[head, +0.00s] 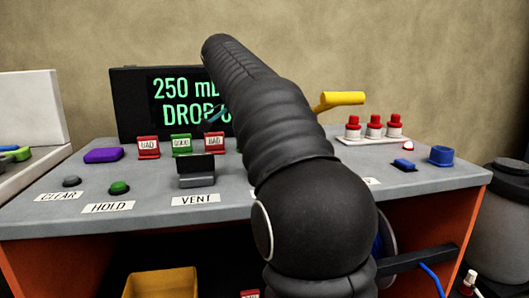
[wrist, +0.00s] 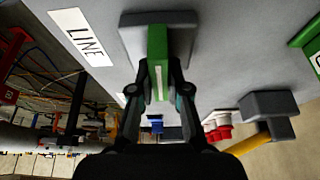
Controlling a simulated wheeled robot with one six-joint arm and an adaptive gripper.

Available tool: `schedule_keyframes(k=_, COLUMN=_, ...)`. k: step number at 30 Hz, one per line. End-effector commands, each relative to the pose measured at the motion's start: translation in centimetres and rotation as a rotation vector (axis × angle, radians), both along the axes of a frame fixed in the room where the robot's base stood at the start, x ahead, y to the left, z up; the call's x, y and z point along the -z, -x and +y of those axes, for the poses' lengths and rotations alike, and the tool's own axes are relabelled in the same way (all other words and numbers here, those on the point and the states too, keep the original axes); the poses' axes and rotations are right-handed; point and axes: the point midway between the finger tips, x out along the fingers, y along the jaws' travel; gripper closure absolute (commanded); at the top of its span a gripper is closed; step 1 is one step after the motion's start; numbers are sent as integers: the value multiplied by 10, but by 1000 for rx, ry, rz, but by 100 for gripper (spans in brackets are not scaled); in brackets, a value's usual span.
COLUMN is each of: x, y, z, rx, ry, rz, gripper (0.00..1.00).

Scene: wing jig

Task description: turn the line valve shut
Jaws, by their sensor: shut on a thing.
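The line valve shows in the wrist view as a green handle (wrist: 157,42) with a pale stripe, standing on a grey base plate (wrist: 130,38). A white label reading LINE (wrist: 82,37) is beside it. My gripper (wrist: 160,82) is shut on the green handle, one finger on each side. In the head view my arm covers the gripper and the valve.
A yellow lever (head: 340,99) stands behind my arm and shows in the wrist view (wrist: 250,142) on a grey block. A display (head: 130,105) and small flagged clips (head: 181,145) are left.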

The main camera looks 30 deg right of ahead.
Motion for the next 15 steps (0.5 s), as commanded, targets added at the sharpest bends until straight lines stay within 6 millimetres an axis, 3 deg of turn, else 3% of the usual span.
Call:
schedule_keyframes(k=8, x=2, y=0, z=0, rx=2, ry=-2, rz=3, gripper=100)
schedule_keyframes(k=9, x=2, y=0, z=0, rx=2, ry=-2, rz=3, gripper=75)
schedule_keyframes(k=11, x=1, y=0, z=0, rx=2, ry=-2, rz=3, gripper=60)
schedule_keyframes(k=15, x=1, y=0, z=0, rx=1, ry=-1, rz=2, gripper=59)
